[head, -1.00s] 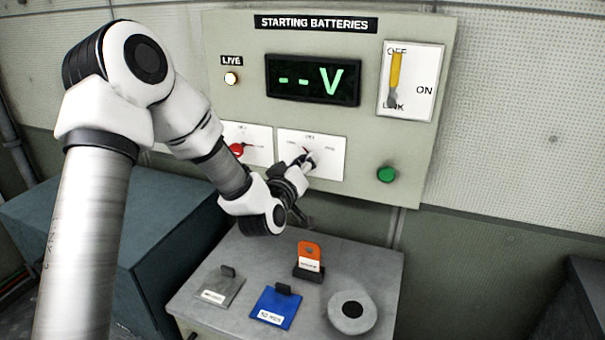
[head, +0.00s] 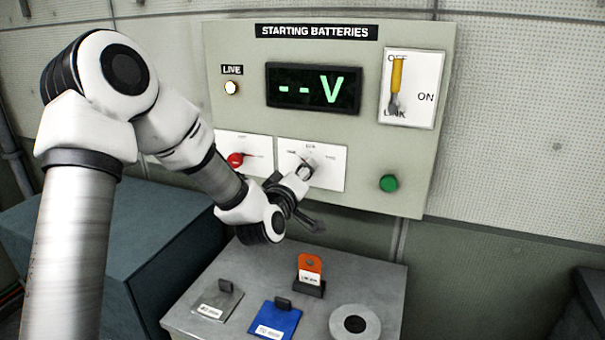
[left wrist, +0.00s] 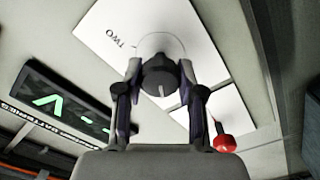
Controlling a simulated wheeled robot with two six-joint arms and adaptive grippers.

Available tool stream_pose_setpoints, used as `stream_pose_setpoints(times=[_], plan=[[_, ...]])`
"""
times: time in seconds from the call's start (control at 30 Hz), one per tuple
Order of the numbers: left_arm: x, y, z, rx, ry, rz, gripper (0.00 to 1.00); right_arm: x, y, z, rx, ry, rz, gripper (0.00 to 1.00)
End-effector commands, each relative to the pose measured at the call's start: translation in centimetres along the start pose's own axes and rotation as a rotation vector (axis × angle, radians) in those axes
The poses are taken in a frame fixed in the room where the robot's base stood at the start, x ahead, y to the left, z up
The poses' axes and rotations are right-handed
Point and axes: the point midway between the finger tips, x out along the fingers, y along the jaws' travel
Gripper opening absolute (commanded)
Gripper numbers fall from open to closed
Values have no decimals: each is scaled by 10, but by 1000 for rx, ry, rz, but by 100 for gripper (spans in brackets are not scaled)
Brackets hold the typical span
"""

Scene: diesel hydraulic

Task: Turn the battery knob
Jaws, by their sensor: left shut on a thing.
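The battery knob is dark and round with a pale pointer line, on a white label plate of the STARTING BATTERIES panel. It shows in the left wrist view (left wrist: 160,78) between my fingers, and in the head view (head: 306,170) it is partly hidden by my gripper. The word TWO can be read on its plate (left wrist: 112,38) in the left wrist view. My left gripper (left wrist: 160,72) is shut on the knob, one finger on each side. In the head view the left gripper (head: 300,181) reaches the plate from the lower left. My right gripper is not in view.
A red knob (head: 235,160) sits close left on its own plate. The display (head: 313,88) reads "--V". A lit lamp (head: 231,88), yellow-handled lever (head: 397,76) and green button (head: 388,183) are on the panel. Below, a grey bench (head: 220,335) holds tags and a round disc (head: 355,323).

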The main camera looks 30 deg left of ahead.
Motion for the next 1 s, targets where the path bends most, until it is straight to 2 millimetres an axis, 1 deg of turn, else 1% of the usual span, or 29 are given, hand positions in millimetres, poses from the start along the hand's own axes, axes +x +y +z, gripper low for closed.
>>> stream_pose_setpoints(times=[0.03, 0.07, 0.1, 0.37, 0.47, 0.57, 0.7, 0.8, 0.9, 1.0], plan=[[1, 2, -2, 0, 6, 6, 3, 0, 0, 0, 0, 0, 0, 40], [1, 2, -2, 0, 6, 6, 49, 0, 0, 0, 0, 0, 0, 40], [1, 2, -2, 1, 5, 5, 63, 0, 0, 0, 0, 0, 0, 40], [0, 1, -1, 1, 2, 2, 64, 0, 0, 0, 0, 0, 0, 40], [-3, 1, -1, 0, 1, 2, 64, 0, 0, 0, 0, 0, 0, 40], [-17, 1, 0, -1, 1, 2, 64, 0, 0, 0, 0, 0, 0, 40], [-46, 1, 0, -2, 0, 1, 64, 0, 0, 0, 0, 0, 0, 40], [-63, 1, 0, 0, 0, 2, 64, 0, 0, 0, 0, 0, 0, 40], [-72, 1, 0, 0, 1, 3, 64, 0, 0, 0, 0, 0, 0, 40], [-74, 1, 0, 1, 2, 3, 64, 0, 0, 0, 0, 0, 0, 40]])
